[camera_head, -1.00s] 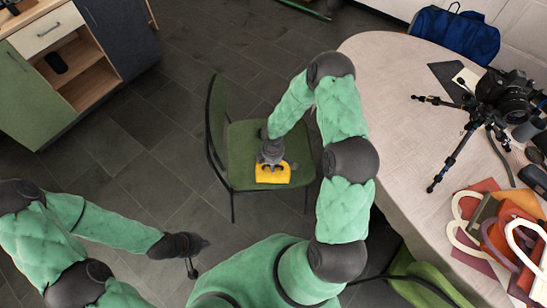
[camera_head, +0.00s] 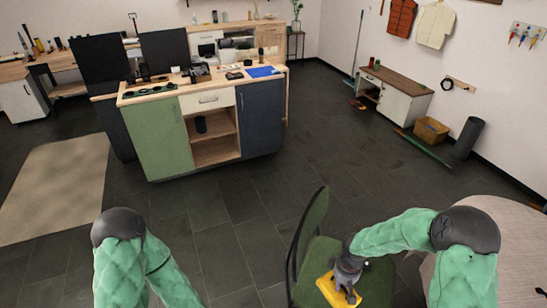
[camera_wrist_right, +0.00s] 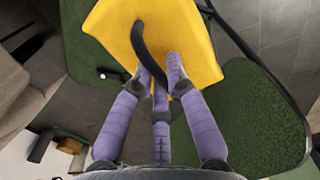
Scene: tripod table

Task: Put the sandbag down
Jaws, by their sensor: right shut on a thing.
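The yellow sandbag (camera_head: 328,288) with a dark strap hangs over or rests on the green seat of a chair (camera_head: 378,284); I cannot tell if it touches. My right gripper (camera_head: 347,286) is shut on the sandbag, at its strap. In the right wrist view the sandbag (camera_wrist_right: 190,32) fills the top middle, and my right gripper's fingers (camera_wrist_right: 160,82) close around the strap. The green seat (camera_wrist_right: 245,115) shows behind it. My left arm is at the bottom left of the head view; its gripper is out of view.
The pale round table (camera_head: 520,245) is at the right, beside my right arm. A workbench with a green door (camera_head: 160,137) stands farther back on the left. Dark floor (camera_head: 235,210) is clear between. A box (camera_head: 431,130) and dark cylinder (camera_head: 467,138) stand by the wall.

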